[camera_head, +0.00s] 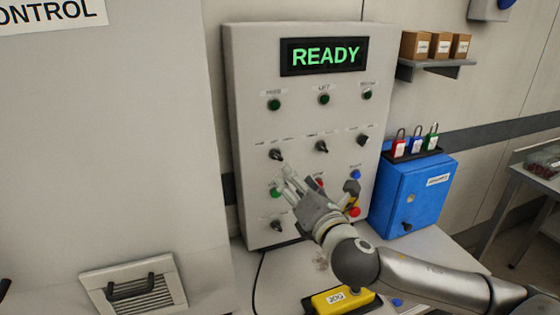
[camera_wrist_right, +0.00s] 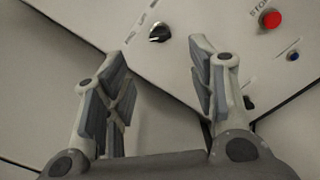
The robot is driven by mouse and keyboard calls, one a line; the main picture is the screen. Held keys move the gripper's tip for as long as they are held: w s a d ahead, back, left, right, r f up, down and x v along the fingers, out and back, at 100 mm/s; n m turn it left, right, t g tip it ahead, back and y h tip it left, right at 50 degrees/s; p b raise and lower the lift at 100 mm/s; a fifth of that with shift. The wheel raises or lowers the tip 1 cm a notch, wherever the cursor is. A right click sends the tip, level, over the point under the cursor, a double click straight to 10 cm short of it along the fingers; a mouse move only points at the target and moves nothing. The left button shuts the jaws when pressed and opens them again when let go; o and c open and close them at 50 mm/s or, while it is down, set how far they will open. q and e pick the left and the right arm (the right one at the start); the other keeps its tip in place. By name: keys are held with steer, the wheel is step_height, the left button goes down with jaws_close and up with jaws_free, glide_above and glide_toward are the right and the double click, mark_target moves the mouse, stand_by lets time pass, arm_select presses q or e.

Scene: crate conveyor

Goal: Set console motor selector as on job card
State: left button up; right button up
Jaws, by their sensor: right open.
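The grey console (camera_head: 300,115) stands upright with a green READY display (camera_head: 323,56). A row of three black selectors shows on its face: left (camera_head: 276,154), middle (camera_head: 321,146) and right (camera_head: 363,140). Another black selector (camera_head: 277,225) is at the lower left. Their labels are too small to read, so I cannot tell which is the motor selector. My right gripper (camera_head: 290,182) is open and empty in front of the lower buttons. In the right wrist view, a black selector with a white mark (camera_wrist_right: 158,33) shows beyond the open fingers (camera_wrist_right: 160,88). No job card is recognisable.
Around the gripper are a green button (camera_head: 276,192), a blue button (camera_head: 355,174) and a red button (camera_head: 354,212). A red STOP button (camera_wrist_right: 270,18) shows in the wrist view. A blue padlock box (camera_head: 410,195) stands right; a yellow JOG pendant (camera_head: 342,300) lies in front.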

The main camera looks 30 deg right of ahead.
mark_target(278, 159)
steer(key=p+x, duration=0.2)
steer(key=x, duration=0.8)
steer(key=shift+w+d, duration=0.1)
steer(key=shift+w, duration=0.15)
steer(key=c, duration=1)
